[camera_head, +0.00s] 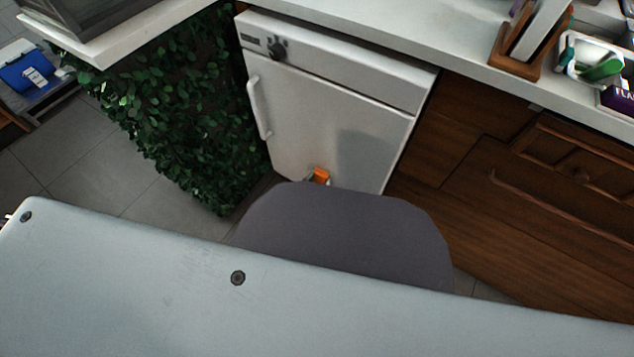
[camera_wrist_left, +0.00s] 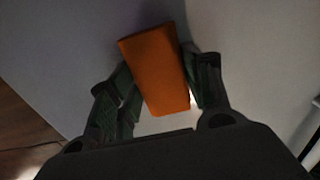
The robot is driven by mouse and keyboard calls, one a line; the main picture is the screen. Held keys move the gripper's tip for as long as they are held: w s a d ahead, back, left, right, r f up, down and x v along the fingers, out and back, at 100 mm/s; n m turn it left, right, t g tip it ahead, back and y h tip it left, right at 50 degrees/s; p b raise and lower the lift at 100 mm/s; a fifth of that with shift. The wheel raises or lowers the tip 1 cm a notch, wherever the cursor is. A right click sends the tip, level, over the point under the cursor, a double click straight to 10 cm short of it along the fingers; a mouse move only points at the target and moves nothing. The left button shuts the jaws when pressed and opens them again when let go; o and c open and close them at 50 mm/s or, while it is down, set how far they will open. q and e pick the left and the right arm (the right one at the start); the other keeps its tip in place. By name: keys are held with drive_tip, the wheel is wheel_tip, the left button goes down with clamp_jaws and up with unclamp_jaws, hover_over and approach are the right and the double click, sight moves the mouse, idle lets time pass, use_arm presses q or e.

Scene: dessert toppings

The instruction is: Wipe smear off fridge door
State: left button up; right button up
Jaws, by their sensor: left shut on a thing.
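The white fridge door (camera_head: 325,110) stands shut below the counter, with a vertical handle on its left side. A soft grey patch (camera_head: 383,150) shows on its lower right; I cannot tell whether it is the smear or a shadow. My left gripper (camera_wrist_left: 160,72) is shut on an orange block, seemingly a sponge (camera_wrist_left: 154,68), in the left wrist view. A pale surface lies close behind it; contact is unclear. In the head view the orange sponge (camera_head: 320,175) shows low in front of the door, with most of the gripper hidden. My right gripper is not in view.
A leafy green panel (camera_head: 165,110) stands left of the fridge and wooden cabinets (camera_head: 530,190) stand right. The counter (camera_head: 400,35) runs above, with a wooden holder (camera_head: 530,45) and a white container at right. Large grey shapes block the lower head view.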

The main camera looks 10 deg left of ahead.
sight(333, 182)
use_arm(q)
drive_tip(key=shift+s+d, duration=0.2)
drive_tip(key=shift+d, duration=0.5)
drive_tip(key=shift+s+d, duration=0.2)
drive_tip(key=shift+d, duration=0.5)
drive_tip(key=shift+d+r, duration=0.1)
drive_tip(key=shift+s+d, duration=0.2)
drive_tip(key=shift+d, duration=0.25)
drive_tip(key=shift+s+d, duration=0.2)
drive_tip(key=shift+d, duration=0.25)
drive_tip(key=shift+s+d, duration=0.55)
drive_tip(key=shift+d, duration=0.35)
drive_tip(key=shift+f, duration=0.2)
drive_tip(key=shift+w, duration=0.1)
drive_tip(key=shift+a, duration=0.1)
drive_tip(key=shift+w+a, duration=0.35)
drive_tip(key=shift+a, duration=0.25)
drive_tip(key=shift+w+a, duration=0.3)
drive_tip(key=shift+a, duration=0.25)
drive_tip(key=shift+w+a+r, duration=0.15)
drive_tip(key=shift+w+a, duration=0.15)
drive_tip(key=shift+a, duration=0.1)
